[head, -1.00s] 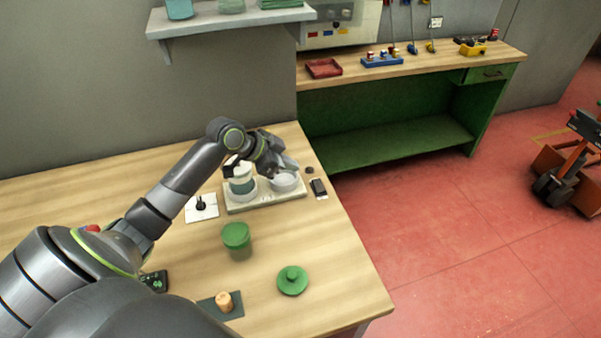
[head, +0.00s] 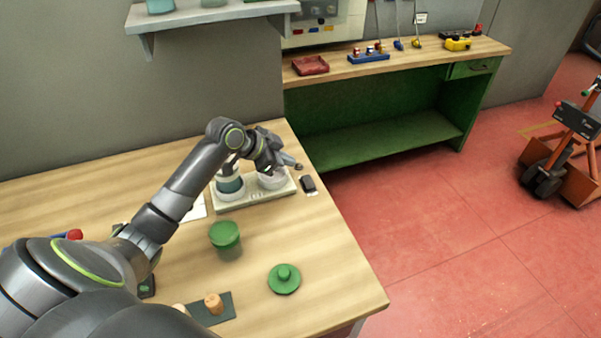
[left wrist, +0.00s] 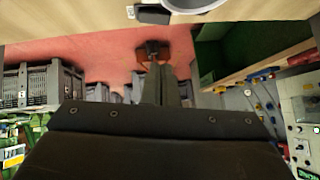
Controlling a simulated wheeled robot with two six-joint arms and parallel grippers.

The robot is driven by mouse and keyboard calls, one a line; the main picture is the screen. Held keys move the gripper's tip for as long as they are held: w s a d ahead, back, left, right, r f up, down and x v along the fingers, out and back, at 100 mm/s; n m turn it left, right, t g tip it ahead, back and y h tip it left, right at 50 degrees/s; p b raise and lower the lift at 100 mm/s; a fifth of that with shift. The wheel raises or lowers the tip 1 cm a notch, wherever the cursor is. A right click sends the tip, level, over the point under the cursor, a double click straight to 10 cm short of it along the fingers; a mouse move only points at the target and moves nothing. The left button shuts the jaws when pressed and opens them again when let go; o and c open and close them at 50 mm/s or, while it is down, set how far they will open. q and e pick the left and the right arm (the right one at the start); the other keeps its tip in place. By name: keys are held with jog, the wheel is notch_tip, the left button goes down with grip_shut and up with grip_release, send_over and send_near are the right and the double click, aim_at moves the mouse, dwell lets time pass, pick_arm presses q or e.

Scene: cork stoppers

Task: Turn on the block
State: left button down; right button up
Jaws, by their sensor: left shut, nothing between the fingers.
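A pale flat base (head: 256,195) stands on the wooden bench and carries a white-and-teal jar (head: 229,187) and a shallow white dish (head: 271,180). I cannot tell for sure which thing is the block. My left gripper (head: 298,166) is shut and empty, above the bench just past the dish's right side. A small dark box (head: 308,184) lies to the right of the base, just below the gripper in the picture. In the left wrist view the shut fingers (left wrist: 153,50) point away, with a black box (left wrist: 150,14) and the dish's rim beyond. My right gripper is not in view.
A green cup (head: 225,236), a green knobbed lid (head: 284,279) and a cork stopper (head: 213,303) on a dark mat (head: 222,313) are at the bench front. A white card (head: 196,209) is partly behind my arm. The bench's right edge is near the gripper.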

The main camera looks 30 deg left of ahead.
aim_at(309, 178)
pick_arm(q)
jog(key=p+x, duration=0.1)
jog(key=x, duration=0.5)
jog(key=shift+d, duration=0.15)
jog(key=shift+w+f+p, duration=0.2)
jog(key=shift+f+p, duration=0.1)
jog(key=shift+f, duration=0.85)
jog(key=shift+w+a+f, duration=0.1)
jog(key=shift+a+f, duration=0.05)
jog(key=shift+f, duration=0.3)
jog(key=shift+w+a+f, duration=0.1)
jog(key=shift+a+f, duration=0.1)
jog(key=shift+f, duration=0.25)
jog(key=shift+s, duration=0.1)
